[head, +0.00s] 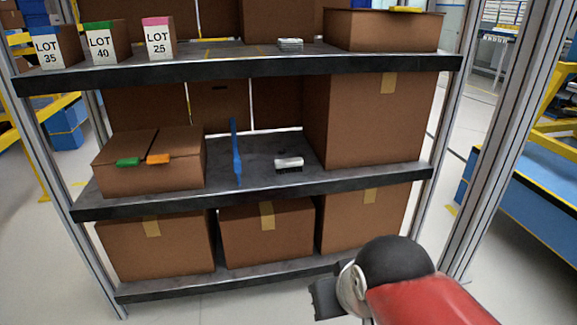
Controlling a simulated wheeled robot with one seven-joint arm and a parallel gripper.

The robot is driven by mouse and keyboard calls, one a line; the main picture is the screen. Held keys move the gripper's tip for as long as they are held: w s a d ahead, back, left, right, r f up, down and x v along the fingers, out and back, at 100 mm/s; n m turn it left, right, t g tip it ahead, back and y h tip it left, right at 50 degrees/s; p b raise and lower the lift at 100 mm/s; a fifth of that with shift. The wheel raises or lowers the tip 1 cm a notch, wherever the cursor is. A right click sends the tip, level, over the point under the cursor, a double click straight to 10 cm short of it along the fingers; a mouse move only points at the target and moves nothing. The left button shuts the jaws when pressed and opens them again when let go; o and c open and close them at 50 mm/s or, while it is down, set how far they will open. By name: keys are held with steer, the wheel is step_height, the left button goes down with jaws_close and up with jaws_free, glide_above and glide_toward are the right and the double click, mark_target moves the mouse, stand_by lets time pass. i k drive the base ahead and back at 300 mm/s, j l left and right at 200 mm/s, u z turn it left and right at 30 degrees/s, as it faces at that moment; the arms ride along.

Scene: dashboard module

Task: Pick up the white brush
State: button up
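The white brush (289,163) lies on the middle shelf (262,186), with its white body on top and dark bristles below. It sits between a blue upright tool and a large cardboard box. The end of my arm shows at the lower right, in front of the bottom shelf. My gripper (325,300) is a dark shape there, below and to the right of the brush and well apart from it. The finger opening cannot be made out.
A blue tool (237,155) stands left of the brush. A large box (375,120) is on its right. A low box (150,163) with green and orange tabs is further left. The top shelf edge (240,67) overhangs. A metal post (500,120) stands at right.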

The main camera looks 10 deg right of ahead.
mark_target(288, 165)
steer(key=i+z, duration=0.25)
steer(key=i, duration=0.35)
steer(key=i+j+z, duration=0.1)
steer(key=i+z, duration=0.2)
steer(key=i, duration=0.3)
